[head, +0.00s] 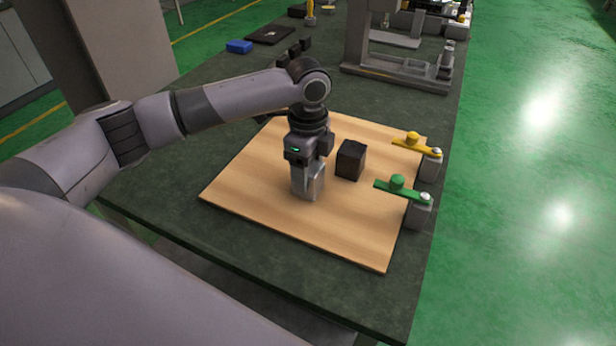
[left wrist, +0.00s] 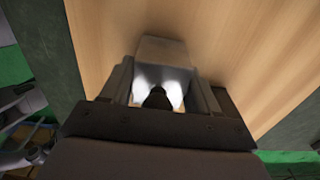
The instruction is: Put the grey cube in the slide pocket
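My left gripper (head: 308,188) points down low over the wooden board. In the left wrist view its two fingers (left wrist: 163,85) stand on either side of the grey cube (left wrist: 163,50) and appear to touch it. In the head view the cube is hard to tell apart from the grey fingers. Whether it rests on the board or is just above it is unclear. A dark box (head: 350,161) stands on the board just right of the gripper. I cannot make out for sure which thing is the slide pocket. My right gripper is not in view.
The wooden board (head: 260,213) lies on a dark green table (head: 180,205). A yellow lever (head: 418,143) and a green lever (head: 397,189) sit on grey posts at its right edge. A grey metal frame (head: 395,75) stands behind. The board's front area is clear.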

